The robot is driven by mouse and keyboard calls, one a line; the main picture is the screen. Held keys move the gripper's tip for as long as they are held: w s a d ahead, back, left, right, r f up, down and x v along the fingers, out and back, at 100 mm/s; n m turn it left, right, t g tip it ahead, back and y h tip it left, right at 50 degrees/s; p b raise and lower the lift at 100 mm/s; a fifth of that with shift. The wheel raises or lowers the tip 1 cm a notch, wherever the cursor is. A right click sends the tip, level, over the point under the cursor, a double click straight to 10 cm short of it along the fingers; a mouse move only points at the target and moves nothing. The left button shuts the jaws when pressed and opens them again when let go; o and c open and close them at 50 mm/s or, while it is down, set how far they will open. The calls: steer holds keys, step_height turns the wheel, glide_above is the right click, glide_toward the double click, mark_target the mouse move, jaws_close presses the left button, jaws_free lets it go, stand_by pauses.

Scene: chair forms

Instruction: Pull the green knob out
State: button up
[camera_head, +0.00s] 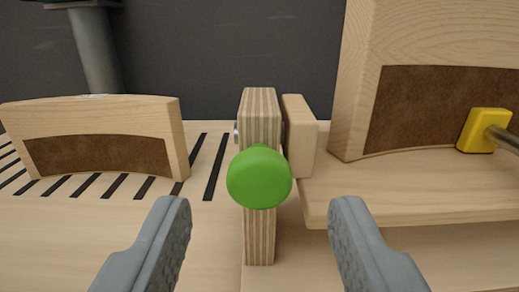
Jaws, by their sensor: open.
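The round green knob (259,177) is in the middle of the view, in front of an upright layered plywood post (261,245). My gripper (262,225) is open. One grey finger shows at the lower left and the other at the lower right, with the knob between and beyond them in the picture. I see no contact between the fingers and the knob. The knob's stem, if it has one, is hidden behind its face.
A wooden block (299,135) stands beside the post. At right, a large wooden form with a brown panel (420,105) has a yellow clamp pad (484,130) against it. At left, a curved wooden piece (95,145) stands on a slotted surface (215,170).

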mark_target(259, 178)
steer(key=shift+w, duration=1.4)
